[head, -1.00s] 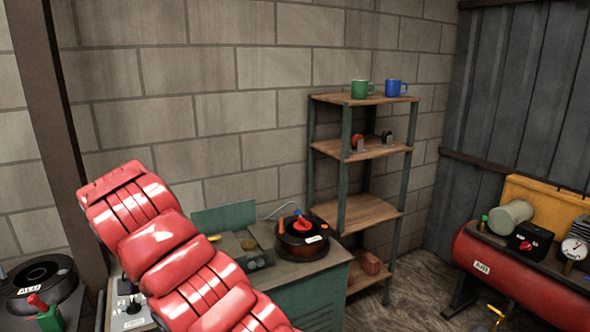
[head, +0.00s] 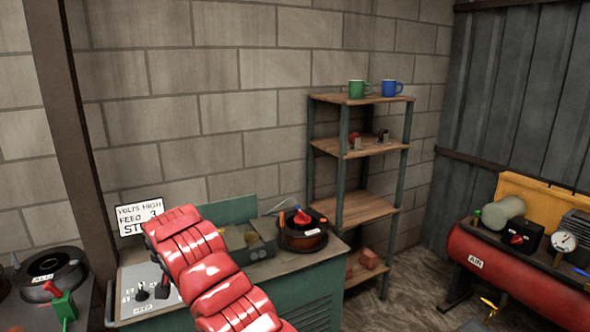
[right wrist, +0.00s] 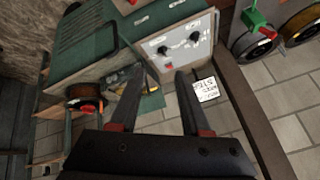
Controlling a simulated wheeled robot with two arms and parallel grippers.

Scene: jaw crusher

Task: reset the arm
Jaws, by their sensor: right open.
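My red arm rises from the bottom of the head view and covers part of the green cabinet (head: 290,285). Its gripper cannot be made out there. In the right wrist view my right gripper (right wrist: 160,72) is open, its two dark fingers apart with nothing between them. Beyond the fingers is a grey control panel (right wrist: 172,42) with dark knobs and a red button. The panel also shows in the head view (head: 138,290), left of my arm. My left gripper is in neither view.
A white sign (head: 140,217) with writing stands behind the panel. A spool-like device (head: 302,236) sits on the cabinet. A shelf unit (head: 360,211) with mugs stands to its right. A red air tank (head: 510,274) is at far right. Open floor lies between.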

